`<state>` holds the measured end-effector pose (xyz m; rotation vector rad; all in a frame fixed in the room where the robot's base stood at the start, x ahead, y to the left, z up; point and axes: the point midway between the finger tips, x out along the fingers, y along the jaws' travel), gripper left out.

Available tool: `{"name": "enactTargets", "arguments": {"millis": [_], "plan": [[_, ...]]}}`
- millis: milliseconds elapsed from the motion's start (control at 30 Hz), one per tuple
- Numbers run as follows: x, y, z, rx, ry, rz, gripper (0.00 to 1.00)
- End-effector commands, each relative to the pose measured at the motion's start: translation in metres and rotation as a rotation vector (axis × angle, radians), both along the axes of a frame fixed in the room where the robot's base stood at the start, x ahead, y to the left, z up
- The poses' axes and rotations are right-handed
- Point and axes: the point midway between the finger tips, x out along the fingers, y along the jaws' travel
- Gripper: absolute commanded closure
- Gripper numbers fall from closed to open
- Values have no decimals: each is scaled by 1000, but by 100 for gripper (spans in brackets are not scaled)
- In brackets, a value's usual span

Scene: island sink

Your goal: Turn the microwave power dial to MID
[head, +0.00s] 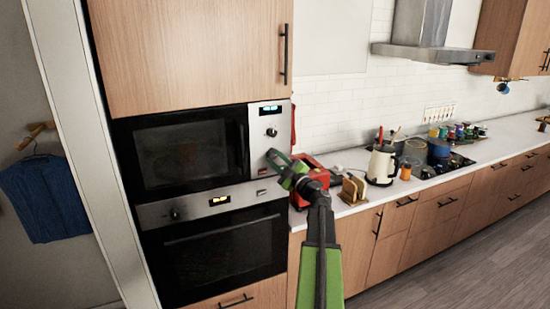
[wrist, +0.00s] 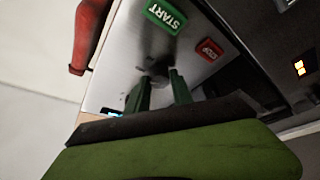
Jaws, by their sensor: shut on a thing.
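The built-in microwave (head: 188,152) has a silver control panel (head: 257,150) on its right side, with a lit blue display (head: 270,109). A dark upper dial (head: 271,132) is uncovered. My gripper (head: 273,156) is at the panel below that dial. In the wrist view, my gripper's green fingers (wrist: 160,85) are shut on a grey dial (wrist: 156,73), with one finger on each side. The fingers hide much of this dial. Its pointer and markings cannot be read. The green START button (wrist: 165,16) and red STOP button (wrist: 209,49) are near the fingertips.
A lower oven (head: 222,250) with its own knob and yellow display is under the microwave. A red appliance (head: 312,178) stands close beside my gripper on the counter. A wooden holder (head: 354,188) and white kettle (head: 381,165) are farther right.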

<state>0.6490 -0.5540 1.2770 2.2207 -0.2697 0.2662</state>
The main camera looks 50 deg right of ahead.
Motion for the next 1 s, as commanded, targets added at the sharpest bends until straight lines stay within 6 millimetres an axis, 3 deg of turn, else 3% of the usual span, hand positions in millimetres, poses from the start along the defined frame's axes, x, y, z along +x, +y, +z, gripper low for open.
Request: {"name": "enactTargets", "arguments": {"millis": [333,833,867,1000], "plan": [[0,-2,3,-108,39,-3,100],[-1,-3,2,-124,46,-4,100],[-1,-3,2,-124,46,-4,71],[-1,-3,1,-124,47,-4,53]]}}
